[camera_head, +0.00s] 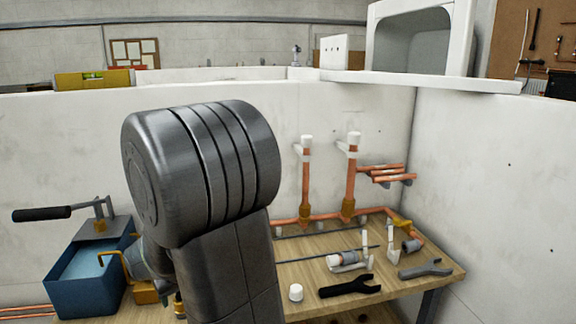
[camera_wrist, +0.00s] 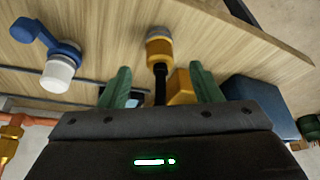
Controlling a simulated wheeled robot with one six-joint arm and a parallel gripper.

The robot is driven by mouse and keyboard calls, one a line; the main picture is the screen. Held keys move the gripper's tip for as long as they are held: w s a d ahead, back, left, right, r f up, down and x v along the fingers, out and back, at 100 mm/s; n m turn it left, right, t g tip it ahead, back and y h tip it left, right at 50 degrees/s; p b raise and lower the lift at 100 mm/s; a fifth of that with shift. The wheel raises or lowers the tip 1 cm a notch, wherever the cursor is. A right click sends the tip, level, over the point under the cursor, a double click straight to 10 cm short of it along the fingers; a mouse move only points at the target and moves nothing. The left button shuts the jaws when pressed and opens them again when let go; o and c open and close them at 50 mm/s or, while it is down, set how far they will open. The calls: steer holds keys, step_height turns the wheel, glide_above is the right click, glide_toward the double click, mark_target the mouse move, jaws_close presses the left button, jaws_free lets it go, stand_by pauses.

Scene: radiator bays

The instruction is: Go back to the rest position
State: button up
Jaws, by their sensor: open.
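My gripper (camera_wrist: 162,86) is open, with its two green fingers apart in the wrist view. A brass fitting with a grey collar (camera_wrist: 159,48) and a dark stem shows between and beyond the fingers. I cannot tell whether the fingers touch it; nothing looks clamped. In the head view my dark arm fills the middle and hides most of the gripper and part of the bench.
A wooden bench (camera_head: 390,288) holds wrenches, a white cap (camera_head: 296,292) and fittings. Copper risers (camera_head: 305,185) stand against the wall. A blue tank (camera_head: 75,287) with a black-handled lever (camera_head: 42,213) is at left. The wrist view shows a blue-handled, white-capped part (camera_wrist: 58,72).

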steer(key=x, duration=0.5)
steer(key=shift+w+f, duration=0.1)
steer(key=shift+r, duration=0.25)
steer(key=v, duration=1.4)
steer(key=x, duration=1.4)
steer(key=shift+f, duration=0.35)
step_height(320, 180, up, 8)
steer(key=p, duration=0.6)
steer(key=shift+r, duration=0.2)
